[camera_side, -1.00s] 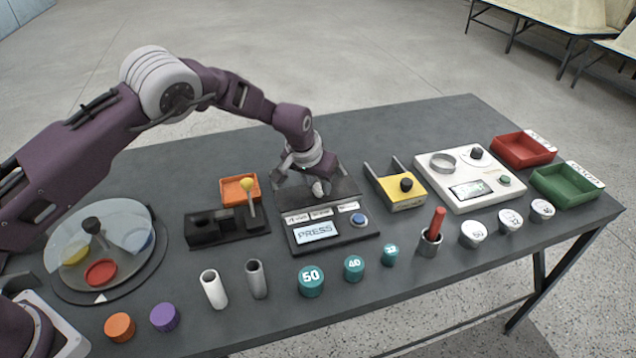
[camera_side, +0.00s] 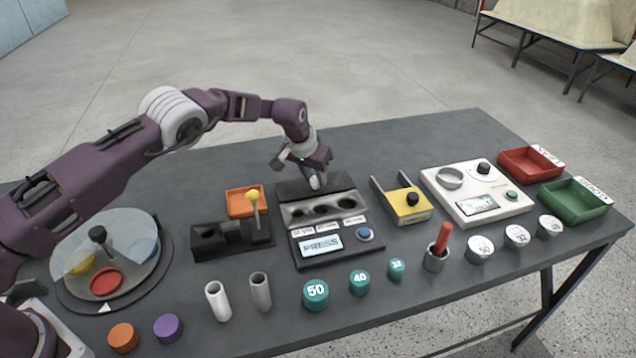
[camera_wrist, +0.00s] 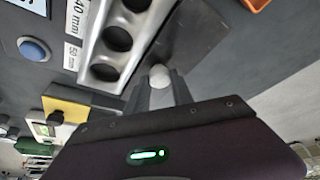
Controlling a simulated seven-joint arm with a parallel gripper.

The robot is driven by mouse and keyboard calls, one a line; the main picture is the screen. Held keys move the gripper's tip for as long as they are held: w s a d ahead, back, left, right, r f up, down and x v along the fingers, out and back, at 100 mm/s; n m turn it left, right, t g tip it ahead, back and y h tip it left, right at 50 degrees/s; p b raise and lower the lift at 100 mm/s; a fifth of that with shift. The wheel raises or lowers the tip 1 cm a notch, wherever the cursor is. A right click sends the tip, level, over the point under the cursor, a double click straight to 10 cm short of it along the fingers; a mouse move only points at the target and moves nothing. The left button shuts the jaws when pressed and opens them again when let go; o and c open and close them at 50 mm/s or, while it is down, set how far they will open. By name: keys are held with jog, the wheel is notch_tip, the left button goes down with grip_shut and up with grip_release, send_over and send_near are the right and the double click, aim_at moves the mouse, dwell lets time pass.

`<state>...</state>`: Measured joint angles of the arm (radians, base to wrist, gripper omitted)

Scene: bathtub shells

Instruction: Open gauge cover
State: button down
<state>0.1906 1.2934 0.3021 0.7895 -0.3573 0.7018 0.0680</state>
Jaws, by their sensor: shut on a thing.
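The gauge is a black unit (camera_side: 345,262) with a "PRESS" screen, a blue button and a grey metal block (camera_side: 298,212) with three round holes. The holes are uncovered in the side view, and the block (camera_wrist: 88,50) also shows in the wrist view. The dark flat cover (camera_side: 288,190) lies behind the holes, with a pale round knob (camera_side: 315,183) near its front edge. My gripper (camera_side: 314,176) is shut on this knob, which also shows between the fingers in the wrist view (camera_wrist: 159,74). The fingers hide part of the cover.
A yellow block with two prongs (camera_side: 408,217) stands close on the right. Teal cylinders (camera_side: 316,294) stand in front. The table behind the gauge is clear.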

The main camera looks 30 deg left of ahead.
jog(key=c, duration=1.1)
grip_release()
jog(key=v, duration=0.7)
